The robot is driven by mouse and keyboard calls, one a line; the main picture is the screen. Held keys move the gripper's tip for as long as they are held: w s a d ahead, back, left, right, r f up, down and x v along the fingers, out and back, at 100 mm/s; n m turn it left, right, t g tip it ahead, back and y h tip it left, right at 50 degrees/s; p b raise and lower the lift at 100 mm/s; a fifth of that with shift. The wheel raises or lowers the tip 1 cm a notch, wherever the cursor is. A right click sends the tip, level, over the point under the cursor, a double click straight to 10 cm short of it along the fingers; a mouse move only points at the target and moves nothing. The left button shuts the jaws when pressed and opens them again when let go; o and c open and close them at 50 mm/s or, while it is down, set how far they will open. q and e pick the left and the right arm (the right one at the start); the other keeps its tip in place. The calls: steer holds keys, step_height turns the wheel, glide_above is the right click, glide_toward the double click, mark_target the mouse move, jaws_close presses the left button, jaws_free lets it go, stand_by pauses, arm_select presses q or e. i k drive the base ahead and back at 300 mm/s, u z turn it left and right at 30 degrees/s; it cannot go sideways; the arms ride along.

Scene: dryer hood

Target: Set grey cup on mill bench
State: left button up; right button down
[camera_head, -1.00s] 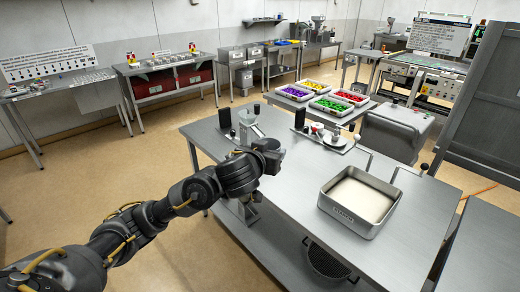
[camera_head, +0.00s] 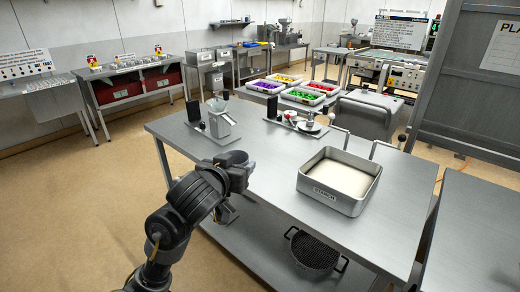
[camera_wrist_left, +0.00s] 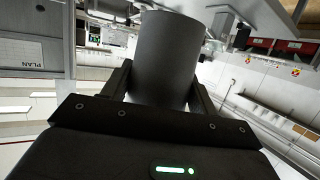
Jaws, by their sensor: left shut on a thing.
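My left gripper (camera_head: 240,170) is over the near left edge of the central steel bench (camera_head: 270,178). In the left wrist view it is shut on a plain grey cylindrical cup (camera_wrist_left: 168,60), held between its two dark fingers. In the head view the cup is mostly or wholly hidden by my wrist. Several benches are in view, and no label shows which is the mill bench; one at the back bears machines with hoppers (camera_head: 290,35). My right gripper is not in view.
A steel tray with a pale filling (camera_head: 318,192) stands on the central bench's right. A funnel stand (camera_head: 221,118) and small tools (camera_head: 308,126) stand along its far side. Coloured trays (camera_head: 298,95) lie behind. Red drawers (camera_head: 118,90) are at left; the floor (camera_head: 75,200) there is clear.

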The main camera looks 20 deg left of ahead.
mark_target(289, 151)
steer(key=z, duration=0.2)
steer(key=i, duration=0.95)
steer(key=z, duration=0.6)
